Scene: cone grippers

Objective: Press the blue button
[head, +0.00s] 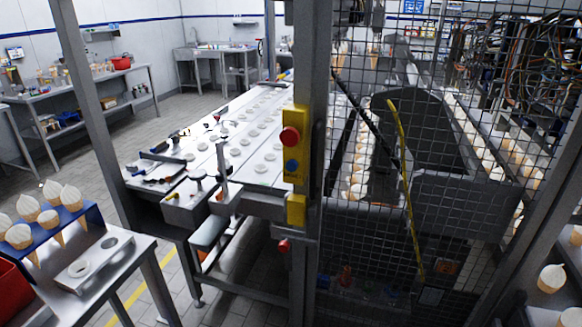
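The blue button (291,166) is on a yellow control box (296,148) fixed to a grey upright post (308,80) near the middle of the head view. A red button (290,137) sits just above it on the same box. Neither my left gripper nor my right gripper shows in the head view, and nothing touches or covers the blue button.
A wire mesh fence (420,190) fills the right side, with a conveyor of cones behind it. A long metal table (245,150) lies left of the post. A steel table (100,275) with a blue cone rack (68,219) stands front left. Tiled floor shows between.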

